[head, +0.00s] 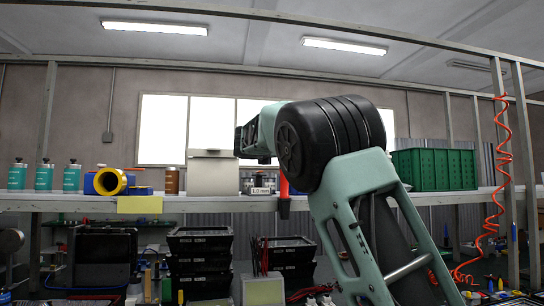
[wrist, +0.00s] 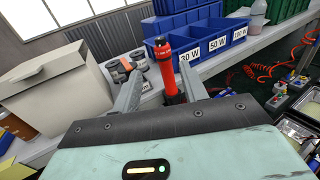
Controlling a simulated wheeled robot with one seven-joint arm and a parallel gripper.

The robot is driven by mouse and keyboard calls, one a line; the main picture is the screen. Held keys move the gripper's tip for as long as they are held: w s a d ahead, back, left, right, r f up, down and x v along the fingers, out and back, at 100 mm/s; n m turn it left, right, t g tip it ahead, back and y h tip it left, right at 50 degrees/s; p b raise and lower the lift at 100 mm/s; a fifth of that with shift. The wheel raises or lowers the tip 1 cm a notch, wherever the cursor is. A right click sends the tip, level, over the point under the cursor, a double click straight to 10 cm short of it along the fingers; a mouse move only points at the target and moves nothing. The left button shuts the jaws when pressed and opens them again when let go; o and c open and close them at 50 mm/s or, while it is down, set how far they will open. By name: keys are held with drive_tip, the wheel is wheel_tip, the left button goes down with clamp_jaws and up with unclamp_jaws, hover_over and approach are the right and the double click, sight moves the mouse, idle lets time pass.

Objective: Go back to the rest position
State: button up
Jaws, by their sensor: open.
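My arm reaches up and forward in the head view, with my gripper (head: 240,140) above the shelf, its fingers small and dark there. In the wrist view my gripper (wrist: 161,70) is open, with its two grey fingers apart. A red tool with a black top (wrist: 164,66) shows between the fingers in the picture; whether it touches them I cannot tell. In the head view a red tool (head: 284,188) with a dark lower end is at the shelf edge, partly behind my arm.
A shelf (head: 60,204) holds a pale box (head: 212,174), teal bottles (head: 72,178), a yellow roll (head: 110,182) and green crates (head: 434,169). Blue bins labelled in watts (wrist: 215,45) stand behind the red tool. Black housings (head: 200,255) are stacked below. A red coiled hose (head: 500,165) hangs at right.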

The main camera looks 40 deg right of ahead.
idle(0.4)
